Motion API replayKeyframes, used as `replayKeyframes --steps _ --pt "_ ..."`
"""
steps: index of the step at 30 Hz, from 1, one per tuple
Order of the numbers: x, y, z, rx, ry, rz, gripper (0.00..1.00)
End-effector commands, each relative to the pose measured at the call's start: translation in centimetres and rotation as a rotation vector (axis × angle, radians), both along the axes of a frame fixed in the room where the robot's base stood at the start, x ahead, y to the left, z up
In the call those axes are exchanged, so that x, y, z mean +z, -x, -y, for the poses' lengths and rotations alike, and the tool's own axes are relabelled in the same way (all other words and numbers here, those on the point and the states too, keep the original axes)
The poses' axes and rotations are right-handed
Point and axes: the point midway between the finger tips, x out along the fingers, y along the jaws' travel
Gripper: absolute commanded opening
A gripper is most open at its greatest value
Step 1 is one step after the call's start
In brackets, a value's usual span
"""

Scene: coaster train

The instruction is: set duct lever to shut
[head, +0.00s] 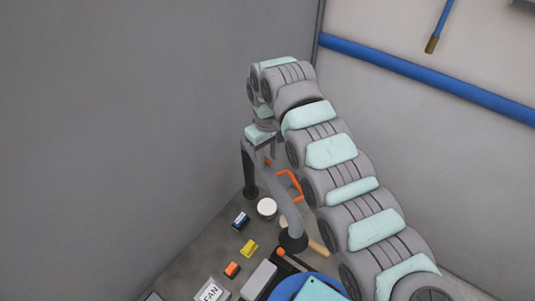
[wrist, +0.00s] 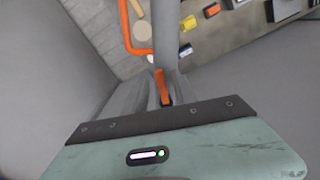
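A grey duct pipe (head: 276,190) curves between black round ends in the head view; it also runs up the middle of the wrist view (wrist: 167,35). A small orange lever piece (head: 267,161) shows on the duct beside my gripper (head: 260,150). In the wrist view the orange lever (wrist: 162,87) stands between the grey fingers of my gripper (wrist: 162,98). I cannot tell whether the fingers press on it. A bent orange bar (head: 291,184) is beside the duct and also shows in the wrist view (wrist: 126,28). How it joins the lever is hidden.
A white round-topped can (head: 267,207), a blue block (head: 241,220), a yellow block (head: 249,248) and an orange block (head: 232,269) lie on the grey surface. A FAN label (head: 210,292) is at the front. Grey walls stand close; a blue pipe (head: 420,75) crosses the right wall.

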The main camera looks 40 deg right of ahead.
Motion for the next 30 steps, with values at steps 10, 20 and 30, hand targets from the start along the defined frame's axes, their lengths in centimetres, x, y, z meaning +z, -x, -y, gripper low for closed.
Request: replayKeyframes --steps 10,20,30 --pt "0.02 0.01 0.00 0.000 0.000 0.000 0.14" --pt "0.03 0.01 0.00 0.000 0.000 0.000 0.00" --pt "-0.01 0.00 0.03 0.004 0.000 0.000 0.00"
